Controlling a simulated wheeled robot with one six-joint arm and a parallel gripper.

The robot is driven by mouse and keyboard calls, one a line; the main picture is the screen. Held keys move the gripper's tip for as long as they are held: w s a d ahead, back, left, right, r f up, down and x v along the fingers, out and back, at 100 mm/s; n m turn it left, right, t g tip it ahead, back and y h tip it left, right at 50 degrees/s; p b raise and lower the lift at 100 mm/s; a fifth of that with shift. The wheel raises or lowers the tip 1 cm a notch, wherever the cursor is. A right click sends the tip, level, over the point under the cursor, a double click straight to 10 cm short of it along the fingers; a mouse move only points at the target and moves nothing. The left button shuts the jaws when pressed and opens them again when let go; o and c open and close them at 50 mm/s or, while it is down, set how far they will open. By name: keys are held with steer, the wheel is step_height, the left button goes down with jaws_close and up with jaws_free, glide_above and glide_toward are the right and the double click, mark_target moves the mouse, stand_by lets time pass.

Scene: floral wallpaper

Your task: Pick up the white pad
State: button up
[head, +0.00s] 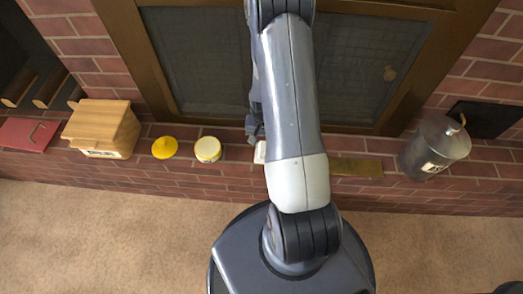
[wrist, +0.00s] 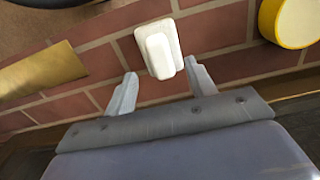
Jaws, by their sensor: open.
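The white pad (wrist: 158,50) lies on the red brick ledge in the wrist view. It looks like a small white block with a raised middle part. In the head view only a sliver of the pad (head: 260,152) shows; my arm hides the rest. My gripper (wrist: 160,85) is open, with its two fingers apart and nothing between them in contact. The pad sits just beyond and between the fingertips, apart from them as far as I can see. In the head view my gripper is mostly hidden behind my arm.
On the brick ledge (head: 230,178) stand a wooden box (head: 100,128), a yellow disc (head: 164,147), a yellow-rimmed white jar (head: 208,149), a brass plate (head: 357,167) and a metal canister (head: 434,147). A red item (head: 27,133) lies far left. A framed fireplace screen (head: 205,60) stands behind.

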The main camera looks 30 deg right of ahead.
mark_target(263, 147)
step_height(263, 147, down, 5)
steer(key=shift+f+b, duration=0.1)
steer(key=shift+b, duration=0.75)
steer(key=shift+c, duration=0.5)
jaws_close()
steer(key=shift+a+r, duration=0.1)
steer(key=shift+r, duration=0.15)
steer(key=shift+s+a+r+p, duration=0.1)
steer(key=shift+s+r+p, duration=0.05)
steer(key=shift+r+p, duration=0.35)
step_height(263, 147, up, 6)
steer(key=shift+r+p, duration=0.1)
steer(key=shift+p, duration=0.9)
steer(key=s+a, duration=1.1)
steer(key=s, duration=0.5)
steer(key=shift+s+f, duration=0.15)
steer(key=shift+f, duration=0.05)
